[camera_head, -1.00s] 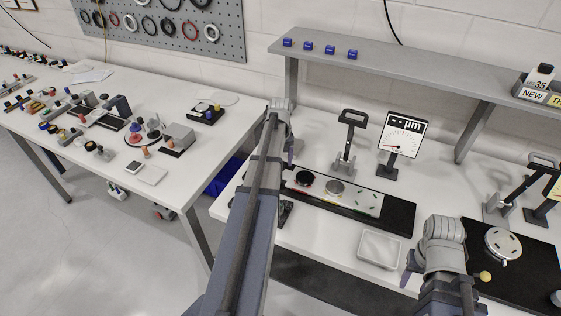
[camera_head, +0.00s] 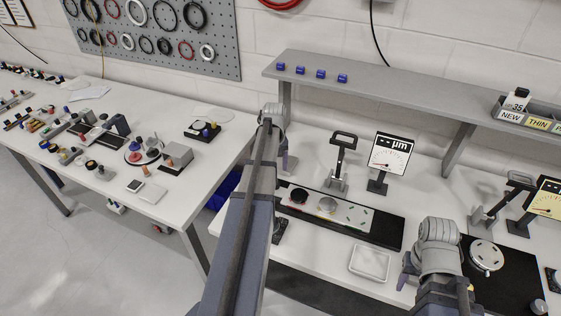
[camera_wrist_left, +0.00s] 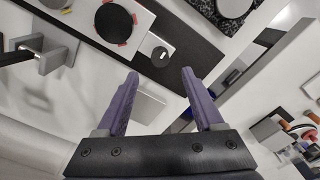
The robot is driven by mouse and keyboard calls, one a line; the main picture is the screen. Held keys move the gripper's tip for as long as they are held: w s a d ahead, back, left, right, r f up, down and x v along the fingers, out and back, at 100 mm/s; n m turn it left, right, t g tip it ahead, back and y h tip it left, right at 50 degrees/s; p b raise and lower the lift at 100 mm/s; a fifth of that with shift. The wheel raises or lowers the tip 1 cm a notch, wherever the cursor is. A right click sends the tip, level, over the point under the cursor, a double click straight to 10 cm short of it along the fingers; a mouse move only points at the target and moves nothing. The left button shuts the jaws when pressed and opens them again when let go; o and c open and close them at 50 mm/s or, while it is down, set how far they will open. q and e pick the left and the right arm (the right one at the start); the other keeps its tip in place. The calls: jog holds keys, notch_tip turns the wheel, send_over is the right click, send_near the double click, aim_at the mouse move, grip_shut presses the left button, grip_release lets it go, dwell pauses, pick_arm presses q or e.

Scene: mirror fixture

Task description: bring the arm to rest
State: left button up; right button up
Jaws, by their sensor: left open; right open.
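My left arm reaches up the middle of the head view, its wrist over the workbench's left end. Its gripper (camera_head: 284,162) is mostly hidden by the wrist there. In the left wrist view my left gripper (camera_wrist_left: 159,74) has its purple fingers spread, with nothing between them. My right arm stands at the lower right of the head view, beside the white tray. Its gripper (camera_head: 403,276) hangs on the tray's right side, with little more than one purple finger showing. No object is seen in it.
The black fixture board (camera_head: 393,235) carries round parts and a pale plate. A gauge stand (camera_head: 338,165), a µm display (camera_head: 389,152) and a white tray (camera_head: 369,263) stand around it. A grey shelf (camera_head: 400,98) runs behind. A second table (camera_head: 60,120) with many small parts is at left.

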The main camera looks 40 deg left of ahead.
pick_arm(q)
jog(key=shift+d, duration=0.15)
jog(key=s+d+f+m+b, duration=0.1)
jog(key=d+f+m+b, duration=0.15)
jog(key=d, duration=0.75)
jog(key=s+d+f+m+b, duration=0.1)
jog(key=d+m, duration=0.2)
jog(key=d, duration=0.8)
jog(key=s+d+f+m+b, duration=0.1)
jog(key=s+d+m, duration=0.3)
jog(key=d, duration=0.6)
jog(key=s+d+f+m+y+b, duration=0.1)
jog(key=s+d+m, duration=0.3)
jog(key=s+d, duration=0.3)
jog(key=d, duration=0.3)
jog(key=shift+s+f+m+b, duration=0.3)
jog(key=shift+s+m+b, duration=0.05)
jog(key=shift+s+b, duration=0.05)
